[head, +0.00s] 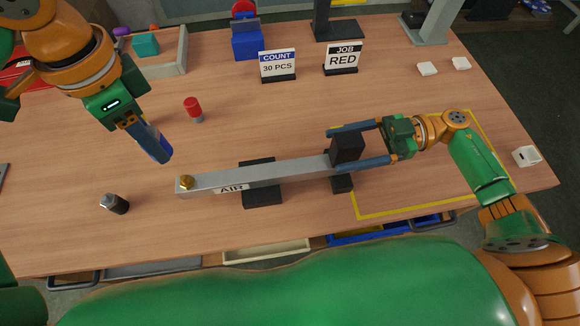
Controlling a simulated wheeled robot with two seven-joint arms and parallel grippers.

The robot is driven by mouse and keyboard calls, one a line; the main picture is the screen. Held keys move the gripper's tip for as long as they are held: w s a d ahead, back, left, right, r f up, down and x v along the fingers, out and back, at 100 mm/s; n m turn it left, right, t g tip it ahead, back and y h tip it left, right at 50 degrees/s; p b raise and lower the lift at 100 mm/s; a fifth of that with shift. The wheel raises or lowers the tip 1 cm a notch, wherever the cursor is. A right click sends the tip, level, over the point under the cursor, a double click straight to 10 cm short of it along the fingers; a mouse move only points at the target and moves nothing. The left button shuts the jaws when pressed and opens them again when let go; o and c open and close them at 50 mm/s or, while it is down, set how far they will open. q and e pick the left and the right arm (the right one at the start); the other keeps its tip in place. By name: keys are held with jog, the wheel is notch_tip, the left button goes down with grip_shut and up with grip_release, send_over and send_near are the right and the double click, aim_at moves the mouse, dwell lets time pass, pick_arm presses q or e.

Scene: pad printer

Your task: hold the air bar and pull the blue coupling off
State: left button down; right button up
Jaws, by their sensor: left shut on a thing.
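The grey air bar (270,174) lies across the middle of the table on dark supports, with an "AIR" label on its front face. A brass fitting (187,182) stands bare on its left end, and a black block (348,148) is at its right end. My left gripper (158,153) is shut on a blue piece, seemingly the blue coupling (162,150), mostly hidden between the fingers. It is up and left of the brass fitting, apart from it.
A red-topped cylinder (193,108) stands right of my left gripper, and a dark bottle (116,204) lies left of the bar. COUNT (278,66) and JOB (342,58) signs stand behind. A yellow outline (410,213) marks the table under my right arm.

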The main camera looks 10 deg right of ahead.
jog(key=d, duration=0.7)
jog(key=shift+d+r, duration=0.25)
jog(key=shift+r, duration=0.15)
